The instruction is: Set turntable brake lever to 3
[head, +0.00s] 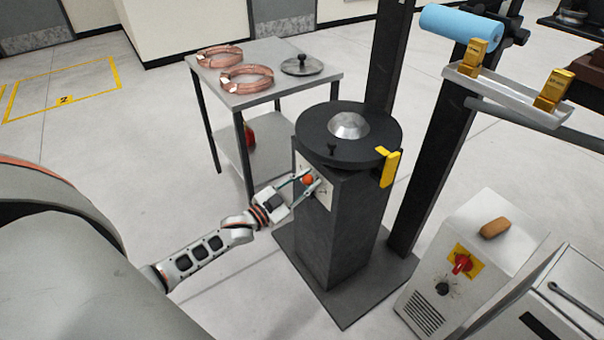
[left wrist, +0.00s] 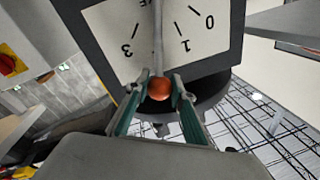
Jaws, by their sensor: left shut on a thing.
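The turntable (head: 350,150) is a black disc with a silver dome, on a dark square pedestal (head: 343,235). A white dial plate (head: 318,188) is on the pedestal's side. In the left wrist view the plate (left wrist: 108,22) appears upside down, with 0, 1 and 3 legible. The grey brake lever (left wrist: 158,45) crosses it between 1 and 3, covering the spot between them. The lever's orange-red knob (left wrist: 159,88) is between the fingers of my left gripper (left wrist: 158,100), which is shut on it. In the head view the left gripper (head: 304,186) reaches the knob (head: 308,180) from the left.
A side table (head: 300,90) behind holds copper coils (head: 247,78) and a round lid (head: 302,65). A yellow bracket (head: 390,167) sits at the disc's right edge. A control box (head: 455,270) with a red knob stands at right. Open floor lies left.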

